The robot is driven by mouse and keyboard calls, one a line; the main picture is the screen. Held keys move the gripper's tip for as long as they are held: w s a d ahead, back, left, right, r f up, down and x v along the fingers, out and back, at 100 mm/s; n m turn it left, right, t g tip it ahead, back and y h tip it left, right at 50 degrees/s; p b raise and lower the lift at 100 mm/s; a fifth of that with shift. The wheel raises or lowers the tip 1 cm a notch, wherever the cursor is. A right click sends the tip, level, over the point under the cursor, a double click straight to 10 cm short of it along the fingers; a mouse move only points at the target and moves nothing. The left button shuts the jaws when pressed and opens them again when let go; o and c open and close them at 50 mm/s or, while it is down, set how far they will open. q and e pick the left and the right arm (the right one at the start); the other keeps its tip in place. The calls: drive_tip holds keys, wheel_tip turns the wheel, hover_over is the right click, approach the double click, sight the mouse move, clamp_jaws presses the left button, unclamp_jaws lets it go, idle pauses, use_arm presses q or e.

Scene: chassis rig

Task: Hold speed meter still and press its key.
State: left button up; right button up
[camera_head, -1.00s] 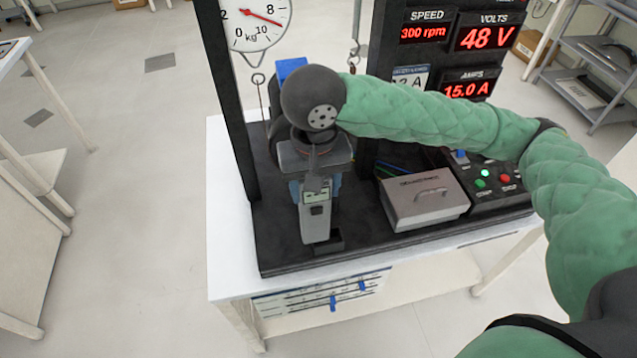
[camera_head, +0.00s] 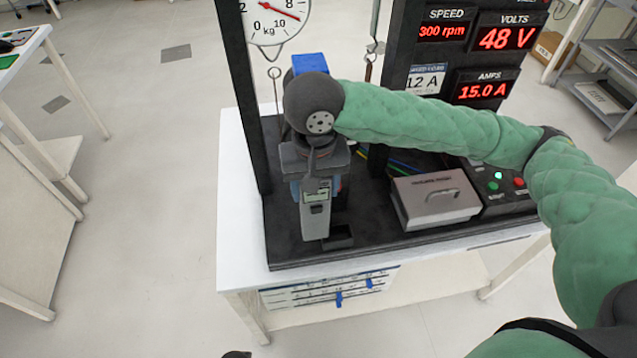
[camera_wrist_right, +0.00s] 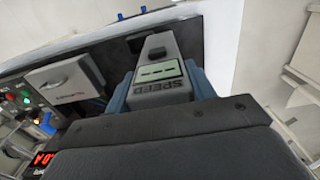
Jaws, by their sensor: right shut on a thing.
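The speed meter (camera_head: 315,212) is a grey handheld device with a small greenish display and a dark key below it. It stands upright at the front left of the black rig base. In the right wrist view the speed meter (camera_wrist_right: 160,78) shows the word SPEED beside its display, between blue finger pads. My right gripper (camera_head: 316,188) comes down from above and is shut on the speed meter; its fingertips are partly hidden behind the meter. A small dark part at the bottom edge of the head view may be my left gripper, but too little shows to tell.
A grey lidded box (camera_head: 436,200) and a control panel (camera_head: 500,184) with lit buttons stand to the right on the base. A dial scale (camera_head: 274,18) hangs above left. Displays (camera_head: 480,55) read 300 rpm, 48 V and 15.0 A. The white table's left strip (camera_head: 236,190) is bare.

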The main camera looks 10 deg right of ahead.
drive_tip(key=w+a+f+p, duration=0.1)
drive_tip(key=w+a+f, duration=0.3)
drive_tip(key=a+f, duration=0.3)
drive_tip(key=shift+f, duration=0.35)
idle(2.5)
drive_tip(key=shift+f, duration=0.1)
idle(1.0)
